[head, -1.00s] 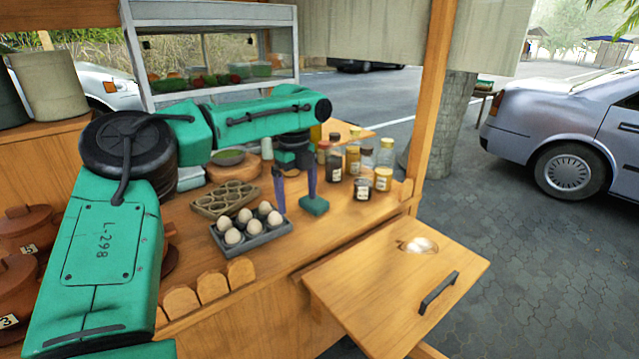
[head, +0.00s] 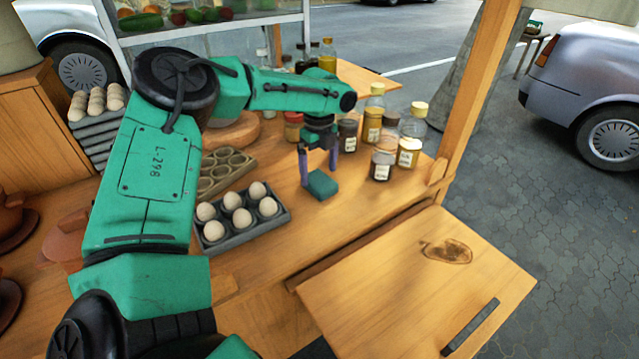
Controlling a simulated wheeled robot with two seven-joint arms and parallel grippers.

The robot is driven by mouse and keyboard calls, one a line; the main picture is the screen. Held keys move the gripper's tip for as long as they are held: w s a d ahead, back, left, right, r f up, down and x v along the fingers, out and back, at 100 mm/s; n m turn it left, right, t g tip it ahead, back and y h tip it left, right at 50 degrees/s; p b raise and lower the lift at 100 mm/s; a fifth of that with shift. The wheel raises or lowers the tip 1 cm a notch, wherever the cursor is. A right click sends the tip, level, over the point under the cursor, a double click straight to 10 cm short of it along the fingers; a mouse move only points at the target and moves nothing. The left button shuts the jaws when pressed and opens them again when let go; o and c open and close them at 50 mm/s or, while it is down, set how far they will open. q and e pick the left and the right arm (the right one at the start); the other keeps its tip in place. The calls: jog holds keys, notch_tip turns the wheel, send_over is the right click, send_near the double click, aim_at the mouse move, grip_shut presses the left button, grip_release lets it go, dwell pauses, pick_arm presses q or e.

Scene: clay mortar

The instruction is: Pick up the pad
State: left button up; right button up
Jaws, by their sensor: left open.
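The pad (head: 322,186) is a small teal block lying on the wooden counter, right of the egg tray and in front of the jars. My left gripper (head: 318,174) points down at it, with its two purple fingers apart. One fingertip shows at the pad's left side and the other at its back right. I cannot tell whether either finger touches the pad. The pad appears to rest on the counter. My right gripper is not in view.
A grey tray of eggs (head: 244,235) and an empty egg carton (head: 222,171) are left of the pad. Several jars and bottles (head: 384,158) stand close behind and right. The counter (head: 350,218) in front of the pad is clear.

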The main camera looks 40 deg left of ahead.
aim_at(319, 180)
pick_arm(q)
notch_tip(319, 180, down, 3)
jog(key=shift+r+p, duration=0.1)
jog(key=shift+p, duration=0.2)
jog(key=shift+f, duration=0.5)
jog(key=c, duration=1.2)
notch_tip(319, 180, up, 10)
jog(key=shift+r+b, duration=0.1)
jog(key=shift+b, duration=0.25)
